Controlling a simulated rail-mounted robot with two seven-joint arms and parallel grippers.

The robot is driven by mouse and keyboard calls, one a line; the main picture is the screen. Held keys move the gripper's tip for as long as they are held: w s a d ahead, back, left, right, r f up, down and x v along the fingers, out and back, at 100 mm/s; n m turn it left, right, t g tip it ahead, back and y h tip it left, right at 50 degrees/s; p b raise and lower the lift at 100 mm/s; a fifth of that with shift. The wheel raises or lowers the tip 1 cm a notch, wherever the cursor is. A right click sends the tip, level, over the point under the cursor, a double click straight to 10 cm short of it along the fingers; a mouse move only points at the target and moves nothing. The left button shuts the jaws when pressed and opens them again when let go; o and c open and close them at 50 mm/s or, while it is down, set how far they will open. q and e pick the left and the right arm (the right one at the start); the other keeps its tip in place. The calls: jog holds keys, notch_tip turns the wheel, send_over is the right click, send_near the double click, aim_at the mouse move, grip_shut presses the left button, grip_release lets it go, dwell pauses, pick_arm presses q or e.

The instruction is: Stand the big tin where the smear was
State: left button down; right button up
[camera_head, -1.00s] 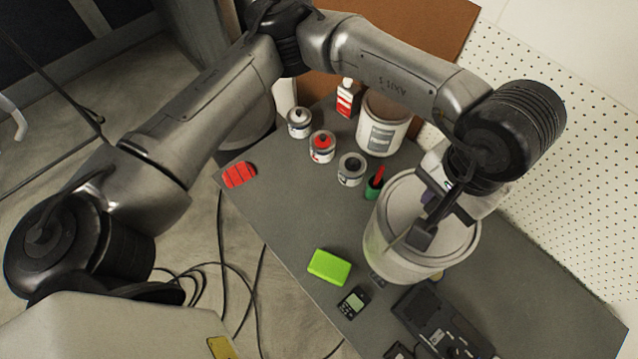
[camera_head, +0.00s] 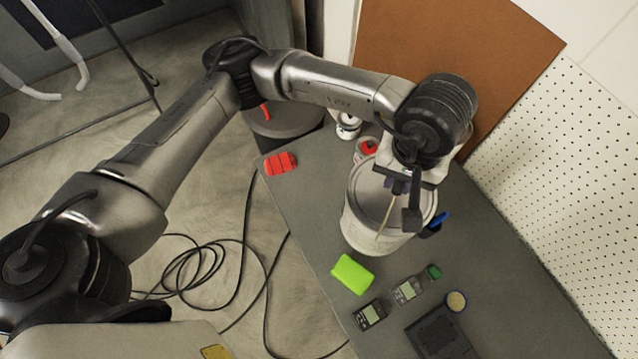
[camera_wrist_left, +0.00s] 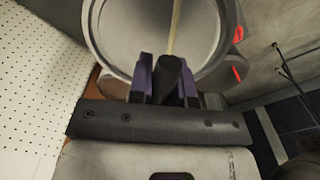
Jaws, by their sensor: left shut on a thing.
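The big tin (camera_head: 362,228) is a pale grey-white bucket with a round lid, standing roughly upright over the grey table in the head view. My left gripper (camera_head: 402,188) is above its lid and shut on its dark handle grip. In the left wrist view the purple-tipped fingers of the gripper (camera_wrist_left: 168,78) close on the black grip, with a thin beige rod crossing the lid of the tin (camera_wrist_left: 130,35). I cannot tell whether the tin's bottom touches the table. No smear shows; the area under and behind the tin is hidden. My right gripper is out of view.
A green sponge (camera_head: 353,274), two meters (camera_head: 370,315) (camera_head: 407,290), a green item (camera_head: 433,272), a round yellow-topped item (camera_head: 456,300) and a black case (camera_head: 440,335) lie in front. Small tins (camera_head: 366,148) (camera_head: 348,126) and a red object (camera_head: 281,163) are behind.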

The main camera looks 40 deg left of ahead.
aim_at(370, 172)
pick_arm(q)
jog(key=a+f+n, duration=0.1)
jog(key=f+n, duration=0.1)
jog(key=a+f+n+p, duration=0.1)
jog(key=a+f+n, duration=0.1)
jog(key=n, duration=0.1)
jog(key=a+f+n, duration=0.2)
jog(key=f+n, duration=0.1)
jog(key=shift+a+p, duration=0.1)
jog(key=shift+p, duration=0.25)
jog(key=shift+s+a+f+n, duration=0.1)
jog(key=shift+a+f+n, duration=0.7)
jog(key=shift+n, duration=0.2)
jog(key=a+f, duration=0.7)
jog(key=a, duration=0.4)
jog(key=shift+w+a+p, duration=0.25)
jog(key=shift+w+p, duration=0.15)
jog(key=shift+w, duration=0.05)
jog(key=shift+f, duration=2.05)
